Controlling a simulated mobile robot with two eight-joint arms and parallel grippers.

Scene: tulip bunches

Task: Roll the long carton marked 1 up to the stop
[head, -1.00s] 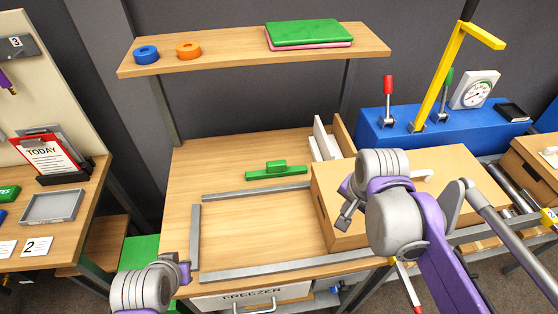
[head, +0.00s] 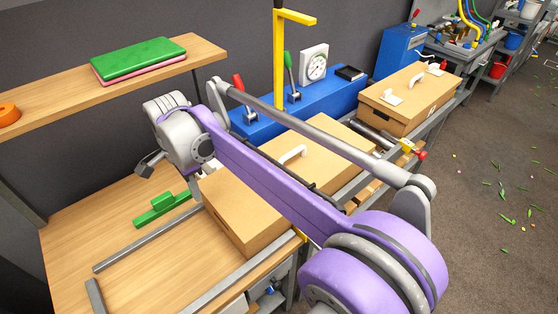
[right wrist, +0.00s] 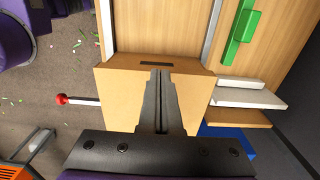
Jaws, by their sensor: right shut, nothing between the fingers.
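A long brown carton (head: 258,193) with a white handle lies at the right of the wooden table, its left end between grey rails (head: 145,241). I see no number on it. A second brown carton (head: 395,112) stands farther right, with white tags on its lid. A grey cross bar (head: 96,297) lies at the rails' left end. My right gripper (head: 147,164) is shut and empty near the long carton's left end. In the right wrist view its fingers (right wrist: 160,78) overlap the carton (right wrist: 112,95); whether they touch cannot be told. My left gripper is out of view.
A green block (head: 163,206) sits behind the rear rail. A blue console (head: 250,122) with levers, a gauge and a yellow post (head: 279,60) stands behind the carton. A shelf (head: 60,90) hangs above. The table between the rails is clear.

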